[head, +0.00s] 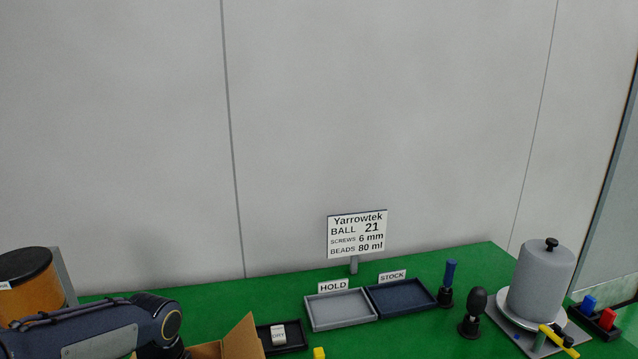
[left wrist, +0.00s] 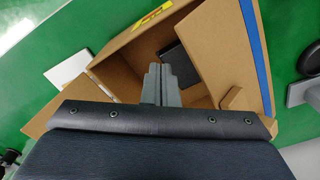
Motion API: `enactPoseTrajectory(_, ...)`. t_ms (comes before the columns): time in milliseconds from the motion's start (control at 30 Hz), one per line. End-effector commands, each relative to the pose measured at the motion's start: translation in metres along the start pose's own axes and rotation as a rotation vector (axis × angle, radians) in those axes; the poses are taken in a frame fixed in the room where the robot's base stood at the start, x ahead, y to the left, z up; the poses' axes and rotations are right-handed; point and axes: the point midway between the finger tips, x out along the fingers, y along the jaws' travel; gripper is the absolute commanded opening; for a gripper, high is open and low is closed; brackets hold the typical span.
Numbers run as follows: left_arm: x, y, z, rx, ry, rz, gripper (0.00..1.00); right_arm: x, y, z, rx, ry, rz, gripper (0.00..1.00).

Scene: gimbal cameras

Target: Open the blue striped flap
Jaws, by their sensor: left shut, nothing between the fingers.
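A brown cardboard box (left wrist: 122,48) stands under my left gripper in the left wrist view, with part of its dark inside showing. The flap with the blue stripe (left wrist: 222,47) is on the right of the opening, its stripe along the outer edge. Its exact tilt is hard to tell. Another plain flap (left wrist: 54,106) lies out to the left. My left gripper (left wrist: 154,68) is shut and empty, over the opening and left of the striped flap. In the head view a raised brown flap (head: 243,339) shows at the bottom edge, beside my left arm. My right gripper is not in view.
A small black tray (head: 291,346) with a white block is right of the box. Grey HOLD (head: 340,326) and dark STOCK (head: 416,306) trays lie farther right. An orange drum (head: 27,290) stands at left, a grey cylinder (head: 541,282) at right.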

Motion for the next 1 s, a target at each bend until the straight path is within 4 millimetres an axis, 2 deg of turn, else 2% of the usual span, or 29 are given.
enactPoseTrajectory(367,0.000,-0.002,0.001,-0.001,0.000,0.000,0.00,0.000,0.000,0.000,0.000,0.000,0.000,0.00)
enactPoseTrajectory(1000,0.000,-0.028,0.021,-0.002,-0.001,0.000,0.00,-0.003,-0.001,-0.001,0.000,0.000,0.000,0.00)
